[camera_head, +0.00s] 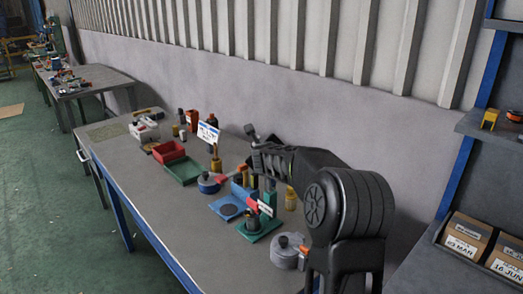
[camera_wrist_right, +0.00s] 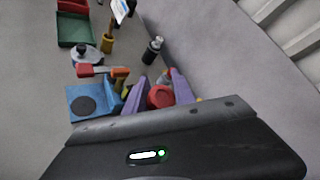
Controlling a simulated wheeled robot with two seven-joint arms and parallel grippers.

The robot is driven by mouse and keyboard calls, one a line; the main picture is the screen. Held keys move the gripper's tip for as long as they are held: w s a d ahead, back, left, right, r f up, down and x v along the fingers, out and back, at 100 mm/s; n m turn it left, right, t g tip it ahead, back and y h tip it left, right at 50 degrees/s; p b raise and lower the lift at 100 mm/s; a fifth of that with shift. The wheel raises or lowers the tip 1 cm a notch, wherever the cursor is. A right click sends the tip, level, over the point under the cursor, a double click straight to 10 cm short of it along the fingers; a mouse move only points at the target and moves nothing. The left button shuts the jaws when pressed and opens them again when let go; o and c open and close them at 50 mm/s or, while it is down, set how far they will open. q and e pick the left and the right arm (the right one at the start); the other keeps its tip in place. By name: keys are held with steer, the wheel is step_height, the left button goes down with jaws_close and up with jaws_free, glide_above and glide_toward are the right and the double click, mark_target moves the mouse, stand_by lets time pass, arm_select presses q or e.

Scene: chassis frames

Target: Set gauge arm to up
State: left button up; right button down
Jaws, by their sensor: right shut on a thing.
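My right gripper (camera_wrist_right: 158,92) has its purple fingers on either side of a red part (camera_wrist_right: 160,97) and is shut on it. In the head view my dark right arm reaches over the table from the right and hides much of the grip. A green base (camera_head: 257,231) with a green post and a red-and-white piece (camera_head: 265,208) stands below the gripper. Beside it is a blue base (camera_head: 226,208) with a dark disc, also in the right wrist view (camera_wrist_right: 78,113). I cannot tell which part is the gauge arm, or its exact angle. My left gripper is not in view.
A grey round pot (camera_head: 285,257) with an orange part stands near the table's right end. The table's front strip is clear. A wall runs behind.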

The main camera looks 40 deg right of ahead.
steer(key=shift+s+d+f, duration=0.25)
steer(key=shift+s+f, duration=0.1)
steer(key=shift+f, duration=0.2)
steer(key=c, duration=1.1)
jaws_free()
steer(key=shift+c, duration=0.2)
steer(key=shift+a, duration=0.1)
steer(key=shift+s+a+r, duration=0.3)
steer(key=shift+s+a, duration=0.05)
steer(key=shift+a, duration=0.05)
steer(key=r+v, duration=0.1)
steer(key=v, duration=0.5)
steer(key=shift+a, duration=0.2)
steer(key=shift+r, duration=0.2)
